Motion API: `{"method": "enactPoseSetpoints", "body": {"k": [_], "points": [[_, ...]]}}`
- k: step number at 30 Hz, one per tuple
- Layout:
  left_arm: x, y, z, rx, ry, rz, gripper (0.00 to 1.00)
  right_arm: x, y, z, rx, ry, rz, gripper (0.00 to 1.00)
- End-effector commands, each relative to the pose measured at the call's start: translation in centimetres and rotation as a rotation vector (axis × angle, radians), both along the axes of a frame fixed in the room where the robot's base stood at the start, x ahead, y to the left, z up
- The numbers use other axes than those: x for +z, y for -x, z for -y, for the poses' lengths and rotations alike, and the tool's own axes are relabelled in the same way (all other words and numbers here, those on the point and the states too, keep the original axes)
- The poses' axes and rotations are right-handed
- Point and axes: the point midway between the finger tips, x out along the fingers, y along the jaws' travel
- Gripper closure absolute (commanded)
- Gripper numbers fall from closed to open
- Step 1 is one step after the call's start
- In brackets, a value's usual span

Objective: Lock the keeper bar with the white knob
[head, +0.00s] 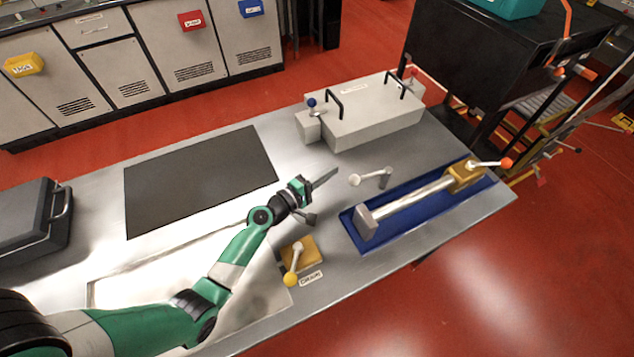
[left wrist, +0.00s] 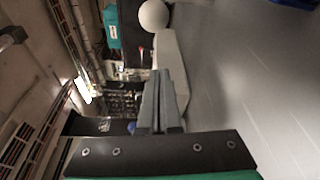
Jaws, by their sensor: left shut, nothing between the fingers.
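The white knob (head: 354,180) is a round ball on the end of a short grey lever (head: 376,177) that stands on the metal bench. The ball also shows at the top of the left wrist view (left wrist: 154,15). My left gripper (head: 325,178) is shut and empty, its fingers just left of the white knob and apart from it. Which part is the keeper bar I cannot tell for sure. My right gripper is not in view.
A blue tray (head: 398,236) holding a silver cylinder (head: 415,203) and an orange-tipped handle (head: 505,163) lies to the right. A grey box (head: 375,122) with black handles stands behind. A yellow-knobbed lever (head: 291,279) stands in front, and a dark mat (head: 200,180) lies left.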

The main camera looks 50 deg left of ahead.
Motion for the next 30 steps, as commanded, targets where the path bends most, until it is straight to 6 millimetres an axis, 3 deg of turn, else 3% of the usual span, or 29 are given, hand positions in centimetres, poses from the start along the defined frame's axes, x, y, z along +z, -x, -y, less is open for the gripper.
{"method": "enactPoseSetpoints", "body": {"k": [3, 6, 10, 24, 30], "points": [[-0.4, -2.6, -0.2, -0.002, -0.001, 0.001, 1.0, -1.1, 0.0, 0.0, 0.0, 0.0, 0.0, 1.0], [0.6, -1.9, 1.8, -0.003, 0.001, -0.002, 1.0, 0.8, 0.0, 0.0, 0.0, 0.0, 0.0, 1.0], [0.7, -1.5, 3.2, -0.001, 0.001, -0.002, 1.0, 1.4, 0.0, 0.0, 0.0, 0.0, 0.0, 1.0], [0.7, -1.2, 4.0, -0.001, 0.001, -0.001, 1.0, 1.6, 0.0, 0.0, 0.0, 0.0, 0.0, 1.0], [0.8, -0.4, 7.3, -0.005, 0.001, -0.003, 1.0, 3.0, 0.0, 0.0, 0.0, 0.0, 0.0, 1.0]]}}
